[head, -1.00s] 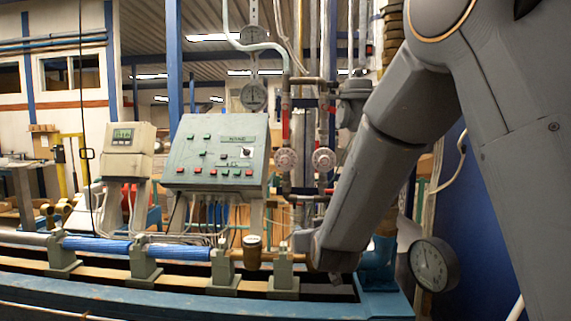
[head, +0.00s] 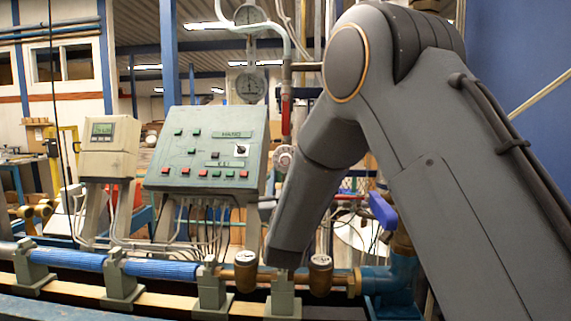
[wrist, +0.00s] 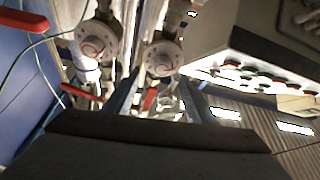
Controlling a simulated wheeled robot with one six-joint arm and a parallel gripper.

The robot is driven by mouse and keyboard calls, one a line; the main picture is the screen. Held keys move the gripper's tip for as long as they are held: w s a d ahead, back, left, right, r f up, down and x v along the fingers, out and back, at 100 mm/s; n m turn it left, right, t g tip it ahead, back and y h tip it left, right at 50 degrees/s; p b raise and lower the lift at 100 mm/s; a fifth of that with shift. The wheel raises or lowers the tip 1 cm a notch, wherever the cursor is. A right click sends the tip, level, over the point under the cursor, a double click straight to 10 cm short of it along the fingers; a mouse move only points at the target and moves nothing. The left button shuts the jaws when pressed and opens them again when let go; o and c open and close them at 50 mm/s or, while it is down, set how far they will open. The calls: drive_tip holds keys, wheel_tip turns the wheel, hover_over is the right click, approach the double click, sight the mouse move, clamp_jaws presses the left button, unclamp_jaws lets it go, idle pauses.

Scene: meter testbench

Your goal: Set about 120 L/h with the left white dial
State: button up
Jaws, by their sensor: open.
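The left white dial (head: 284,158) is partly visible in the head view, beside the control box and partly covered by my arm. The wrist view looks upside down. There, the dial nearer the control box (wrist: 163,57) looks like the same left dial, white with a red mark. The other white dial (wrist: 97,40) sits left of it in the wrist view; my arm hides it in the head view. My gripper (wrist: 160,95) is open and empty, its fingers pointing toward the dials, apart from them. The head view does not show the fingers. The dial setting is unreadable.
A sloped control box (head: 208,155) with buttons stands left of the dials, with a small display unit (head: 110,133) beside it. Round gauges (head: 250,86) hang above. A pipe bench with brass fittings (head: 320,275) and a blue-handled valve (head: 383,210) runs along the front.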

sight(285, 162)
drive_tip(key=shift+a+p+x, duration=0.1)
drive_tip(key=shift+p+x, duration=0.5)
drive_tip(key=shift+x, duration=1.2)
drive_tip(key=shift+a+p+x, duration=0.15)
drive_tip(key=shift+p+x, duration=0.4)
drive_tip(key=shift+x, duration=1.25)
drive_tip(key=shift+s, duration=0.1)
drive_tip(key=c, duration=0.9)
drive_tip(key=shift+d, duration=0.2)
drive_tip(key=shift+c, duration=0.7)
drive_tip(key=shift+a, duration=0.15)
drive_tip(key=shift+m+b, duration=0.3)
drive_tip(key=shift+b, duration=0.05)
